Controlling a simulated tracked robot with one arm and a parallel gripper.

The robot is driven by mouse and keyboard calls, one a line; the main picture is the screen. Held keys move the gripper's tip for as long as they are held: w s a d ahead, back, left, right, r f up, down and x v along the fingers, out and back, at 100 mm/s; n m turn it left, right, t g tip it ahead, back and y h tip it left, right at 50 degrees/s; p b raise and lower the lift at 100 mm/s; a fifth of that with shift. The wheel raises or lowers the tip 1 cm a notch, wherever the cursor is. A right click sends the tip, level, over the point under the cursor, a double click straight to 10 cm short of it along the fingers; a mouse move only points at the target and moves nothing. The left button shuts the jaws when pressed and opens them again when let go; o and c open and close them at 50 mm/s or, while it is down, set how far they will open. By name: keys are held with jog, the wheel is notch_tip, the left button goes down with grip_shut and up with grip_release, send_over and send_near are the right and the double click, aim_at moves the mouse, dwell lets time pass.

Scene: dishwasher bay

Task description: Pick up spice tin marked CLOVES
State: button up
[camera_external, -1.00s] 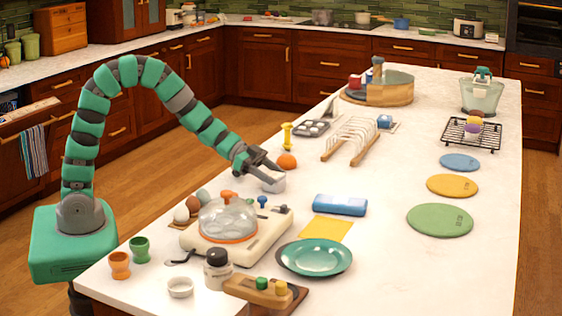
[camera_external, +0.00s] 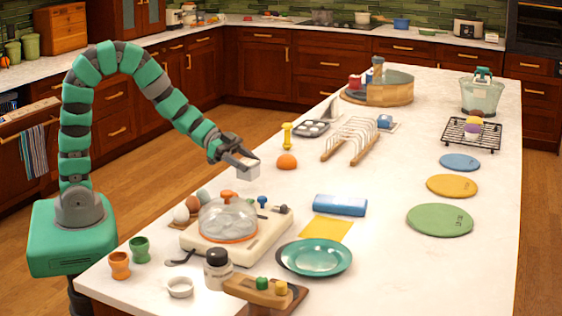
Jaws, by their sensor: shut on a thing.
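My gripper (camera_external: 248,163) is shut on a small whitish tin (camera_external: 248,173). It holds the tin in the air over the left edge of the counter, left of an orange dome-shaped thing (camera_external: 286,162). Any marking on the tin is too small to read, so I cannot tell if it says CLOVES. On a round wooden stand (camera_external: 392,94) at the back are a red block-like thing (camera_external: 354,82) and a bluish one beside it; no lettering on them is readable.
Below my gripper stands an egg cooker (camera_external: 229,222) with a clear lid, eggs beside it. A yellow timer-like thing (camera_external: 287,135), a muffin pan (camera_external: 312,128) and a wooden rack (camera_external: 352,138) stand behind. The counter between the rack and the blue pack (camera_external: 340,205) is clear.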

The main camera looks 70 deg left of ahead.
jog(key=s, duration=0.1)
jog(key=s+a+b, duration=0.1)
jog(key=s, duration=0.1)
jog(key=s+b, duration=0.1)
jog(key=s, duration=0.1)
jog(key=shift+s+a+r, duration=0.15)
jog(key=shift+s+a, duration=0.05)
jog(key=shift+a, duration=0.2)
jog(key=s+b, duration=0.1)
jog(key=b, duration=0.1)
jog(key=s+b, duration=0.1)
jog(key=shift+s+a+r+b, duration=0.25)
jog(key=shift+s+a+b, duration=0.1)
jog(key=shift+a, duration=0.05)
